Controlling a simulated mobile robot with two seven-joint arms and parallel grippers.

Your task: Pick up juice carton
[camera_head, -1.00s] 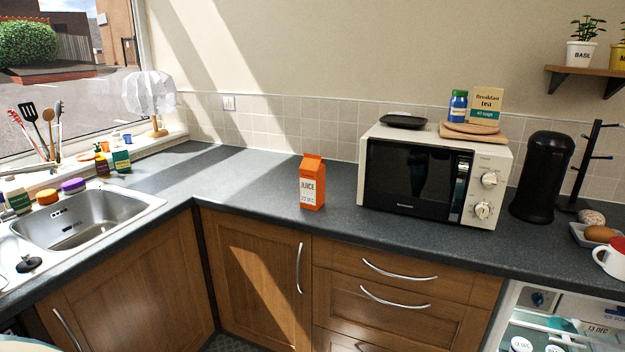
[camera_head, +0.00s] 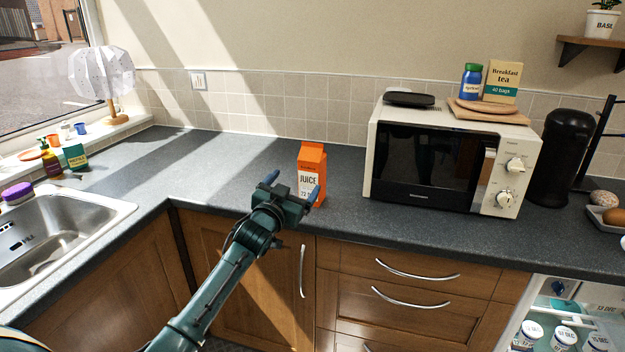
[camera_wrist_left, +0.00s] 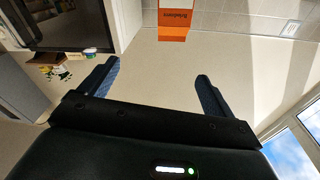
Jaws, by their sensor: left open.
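The juice carton (camera_head: 312,158) is orange with a white label panel and a gabled top. It stands upright on the dark grey counter, left of the microwave. My left gripper (camera_head: 294,185) is open and empty in front of the carton in the head view, and it overlaps the carton's lower left part. My right gripper is not in view.
A metal sink (camera_head: 70,232) is at the left. The counter left of the carton is clear.

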